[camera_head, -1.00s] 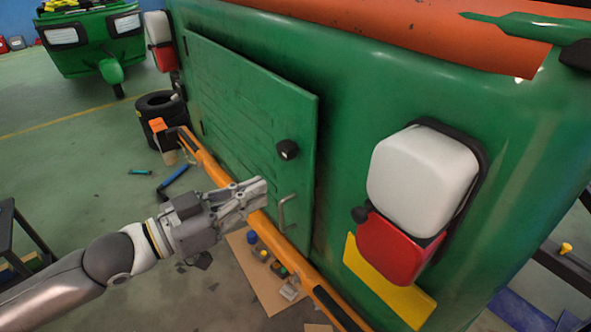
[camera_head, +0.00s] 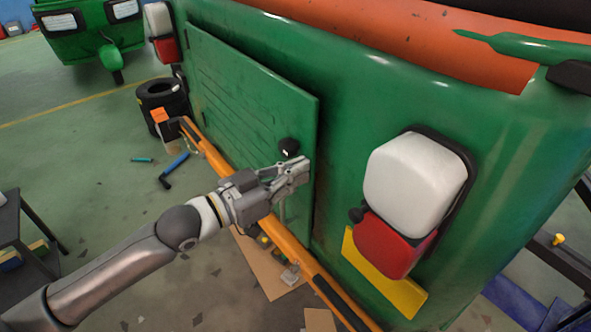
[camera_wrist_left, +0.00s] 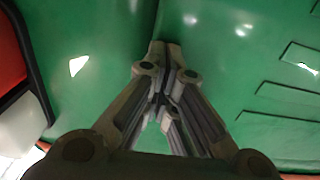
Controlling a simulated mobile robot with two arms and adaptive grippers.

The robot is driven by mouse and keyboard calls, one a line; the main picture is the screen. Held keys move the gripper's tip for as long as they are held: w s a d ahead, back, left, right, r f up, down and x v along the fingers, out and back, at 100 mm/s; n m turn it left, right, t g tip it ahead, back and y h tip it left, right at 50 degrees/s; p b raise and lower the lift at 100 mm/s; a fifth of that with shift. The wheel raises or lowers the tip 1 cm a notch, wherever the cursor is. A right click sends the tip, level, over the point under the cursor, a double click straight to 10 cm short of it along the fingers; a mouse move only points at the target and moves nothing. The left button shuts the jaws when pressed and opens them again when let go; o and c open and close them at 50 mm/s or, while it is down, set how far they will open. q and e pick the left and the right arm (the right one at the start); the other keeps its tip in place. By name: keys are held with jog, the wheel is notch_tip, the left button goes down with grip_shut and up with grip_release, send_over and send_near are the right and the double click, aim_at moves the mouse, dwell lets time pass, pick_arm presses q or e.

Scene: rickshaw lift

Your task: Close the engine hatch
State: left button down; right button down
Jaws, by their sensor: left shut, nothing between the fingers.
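The green engine hatch (camera_head: 245,100) is a slatted panel on the rear of the green rickshaw. Its right edge appears to stand slightly off the body; the exact gap is hard to tell. A black round knob (camera_head: 288,146) sits near that edge, with a handle below it mostly hidden by my gripper. My left gripper (camera_head: 303,166) is shut and empty at the hatch's right edge, just below the knob; whether it touches is unclear. In the left wrist view its closed fingertips (camera_wrist_left: 164,50) point at green surfaces, with the slatted hatch (camera_wrist_left: 275,75) at right. My right gripper is not in view.
A white and red tail lamp (camera_head: 415,180) sticks out right of the hatch. An orange bumper bar (camera_head: 290,250) runs below it. Tyres (camera_head: 160,98) stand at the left, and a dark table (camera_head: 20,235) is at lower left.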

pick_arm(q)
jog(key=shift+w+d+r, duration=0.2)
jog(key=shift+w+d, duration=0.1)
jog(key=shift+d, duration=0.15)
jog(key=shift+w+d+r, duration=0.2)
jog(key=shift+w+d, duration=0.1)
jog(key=shift+d, duration=0.15)
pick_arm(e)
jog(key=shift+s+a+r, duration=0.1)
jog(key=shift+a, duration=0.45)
